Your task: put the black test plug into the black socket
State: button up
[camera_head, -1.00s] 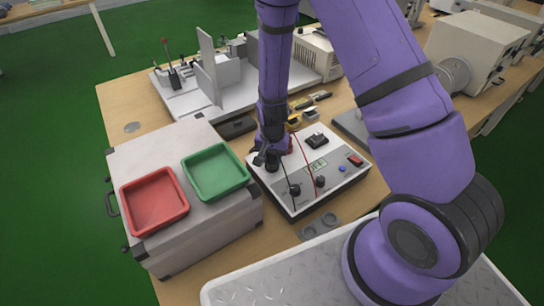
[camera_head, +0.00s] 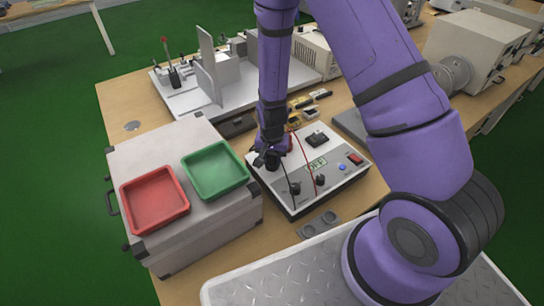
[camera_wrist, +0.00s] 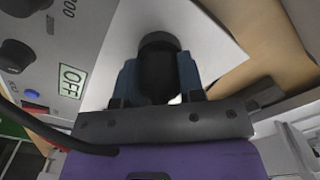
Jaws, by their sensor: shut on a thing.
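The black test plug (camera_wrist: 160,66) is between the two blue-grey fingertips of my gripper (camera_wrist: 159,78) in the wrist view. The fingers are shut on it, and its rounded black end points away from the wrist over a pale surface. In the head view my gripper (camera_head: 270,159) is low over the left rear part of the white test box (camera_head: 324,193). A black lead runs from near it toward the box front. I cannot make out the black socket clearly, and the gripper hides that part of the panel. I cannot tell whether the plug touches a socket.
The panel carries black knobs (camera_head: 320,180), an OFF label (camera_head: 316,164), a blue button (camera_head: 342,167) and a red switch (camera_head: 355,158). A grey case (camera_head: 203,237) with red (camera_head: 154,226) and green (camera_head: 215,195) trays stands close at left.

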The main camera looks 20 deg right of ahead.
jog(key=o, duration=0.7)
jog(key=shift+c, duration=0.2)
jog(key=shift+r, duration=5.45)
